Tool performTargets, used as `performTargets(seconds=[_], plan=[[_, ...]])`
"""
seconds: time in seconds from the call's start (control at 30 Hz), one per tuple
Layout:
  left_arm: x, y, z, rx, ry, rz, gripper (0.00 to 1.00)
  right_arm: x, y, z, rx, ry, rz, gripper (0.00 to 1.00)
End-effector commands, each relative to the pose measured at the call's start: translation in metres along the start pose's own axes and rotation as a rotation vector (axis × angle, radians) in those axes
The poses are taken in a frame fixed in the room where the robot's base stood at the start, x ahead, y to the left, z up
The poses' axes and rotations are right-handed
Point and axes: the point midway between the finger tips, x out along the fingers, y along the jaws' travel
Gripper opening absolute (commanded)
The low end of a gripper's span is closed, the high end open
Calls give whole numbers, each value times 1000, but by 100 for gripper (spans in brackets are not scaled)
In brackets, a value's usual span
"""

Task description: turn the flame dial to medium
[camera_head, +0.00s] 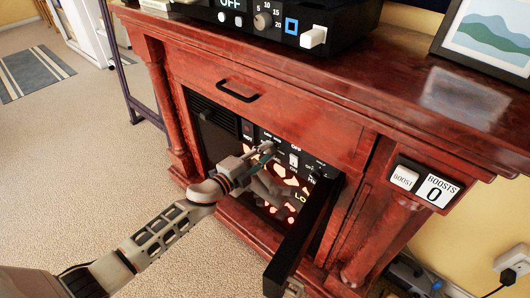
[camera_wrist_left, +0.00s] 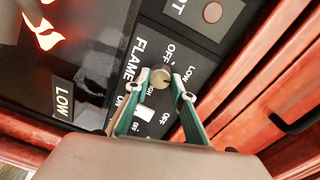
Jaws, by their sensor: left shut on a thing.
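The flame dial (camera_wrist_left: 160,78) is a small round brass-coloured knob on the black control panel (camera_wrist_left: 196,62), beside the printed word FLAME. Labels including OFF and HIGH are printed around it. In the left wrist view my left gripper (camera_wrist_left: 160,82) has its two green-sided fingers on either side of the knob, shut on it. In the head view my left gripper (camera_head: 266,150) reaches to the panel in the red fireplace surround, and the knob is mostly hidden by the fingertips. I cannot tell exactly where the dial's pointer is. My right gripper is not in view.
A black flap (camera_head: 302,238) stands open to the right of the panel. A lit display reading LOW (camera_wrist_left: 63,100) and a white switch (camera_wrist_left: 145,113) are close by. A boost counter reading 0 (camera_head: 437,191) is on the right post. Carpet (camera_head: 90,150) is clear at left.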

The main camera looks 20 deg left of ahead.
Motion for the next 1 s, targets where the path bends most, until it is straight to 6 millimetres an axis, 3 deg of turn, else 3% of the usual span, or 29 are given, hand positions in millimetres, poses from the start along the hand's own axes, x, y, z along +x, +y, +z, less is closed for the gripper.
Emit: performTargets(seconds=[0.5, 1.0], plan=[[0, 2, 1, 440, -25, 10, 2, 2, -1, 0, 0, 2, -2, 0], [0, 2, 1, 615, -35, 15, 2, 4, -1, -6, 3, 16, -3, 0]])
